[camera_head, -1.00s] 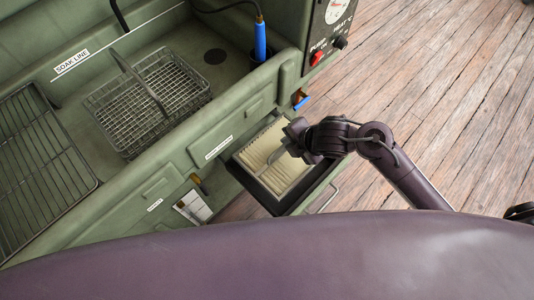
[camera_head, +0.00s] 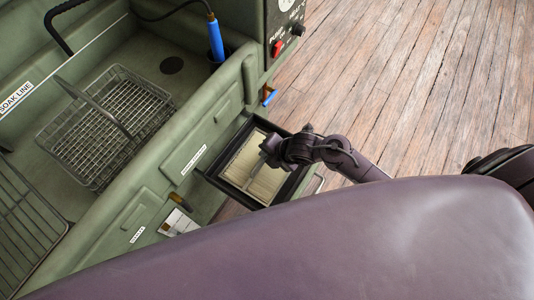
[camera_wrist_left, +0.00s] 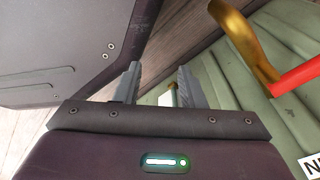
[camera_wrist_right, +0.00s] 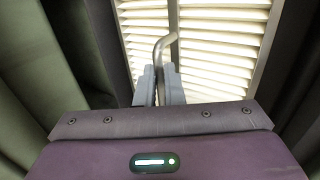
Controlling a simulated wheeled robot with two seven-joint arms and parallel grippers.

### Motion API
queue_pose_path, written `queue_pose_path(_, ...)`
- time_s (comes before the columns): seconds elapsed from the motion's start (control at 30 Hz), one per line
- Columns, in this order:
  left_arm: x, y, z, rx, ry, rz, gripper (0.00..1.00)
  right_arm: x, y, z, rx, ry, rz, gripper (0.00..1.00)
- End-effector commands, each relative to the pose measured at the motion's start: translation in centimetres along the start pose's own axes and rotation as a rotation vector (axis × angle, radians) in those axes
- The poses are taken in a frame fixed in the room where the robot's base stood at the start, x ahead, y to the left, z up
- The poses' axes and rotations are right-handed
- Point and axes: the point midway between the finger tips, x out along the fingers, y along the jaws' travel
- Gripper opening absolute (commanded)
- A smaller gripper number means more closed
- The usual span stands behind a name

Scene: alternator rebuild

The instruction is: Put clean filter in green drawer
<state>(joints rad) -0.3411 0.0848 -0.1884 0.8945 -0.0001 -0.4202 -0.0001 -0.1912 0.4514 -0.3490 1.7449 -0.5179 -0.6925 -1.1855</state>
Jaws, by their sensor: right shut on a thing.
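The clean filter (camera_head: 240,168) is a cream pleated panel with a thin grey wire handle. It lies within the walls of the open green drawer (camera_head: 228,191), which is dark inside; I cannot tell whether it touches the bottom. My right gripper (camera_head: 268,151) is over the filter's middle. In the right wrist view its fingers (camera_wrist_right: 158,88) are shut on the bent handle, with the filter's pleats (camera_wrist_right: 215,50) behind. My left gripper (camera_wrist_left: 158,85) shows only in its own wrist view, fingers apart and empty.
The green washer's basin holds a wire basket (camera_head: 105,125), with a wire rack (camera_head: 28,215) at left. A blue-handled tool (camera_head: 216,40) stands at the basin's corner. Red and black controls (camera_head: 278,47) are above right. Plank floor (camera_head: 420,90) is clear at right.

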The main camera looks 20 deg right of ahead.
Motion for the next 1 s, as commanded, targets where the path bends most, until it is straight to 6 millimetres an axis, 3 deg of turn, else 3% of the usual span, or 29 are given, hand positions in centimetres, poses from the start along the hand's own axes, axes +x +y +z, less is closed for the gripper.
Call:
queue_pose_path(0.23,0.1,0.0,0.1,-0.001,-0.001,0.0,0.36,0.1,0.0,0.0,-0.001,0.0,0.001,0.0)
queue_pose_path(0.3,0.0,0.0,-0.1,-0.001,-0.001,0.0,0.36,0.1,0.0,0.0,-0.001,0.001,0.0,0.15)
queue_pose_path(0.43,-0.1,0.0,-0.4,-0.001,0.004,0.0,0.36,0.1,0.0,0.0,-0.001,0.001,0.0,0.3)
queue_pose_path(0.77,-0.3,-0.1,-0.4,-0.001,0.006,-0.001,0.36,-0.2,0.1,0.0,0.0,0.001,0.0,0.3)
queue_pose_path(0.87,-0.4,-0.1,0.1,-0.001,0.003,-0.001,0.36,-1.4,0.0,0.0,-0.003,0.0,-0.002,0.3)
queue_pose_path(1.0,-0.2,-0.2,2.4,0.005,-0.016,-0.003,0.36,-4.3,0.1,0.1,-0.005,0.0,-0.001,0.3)
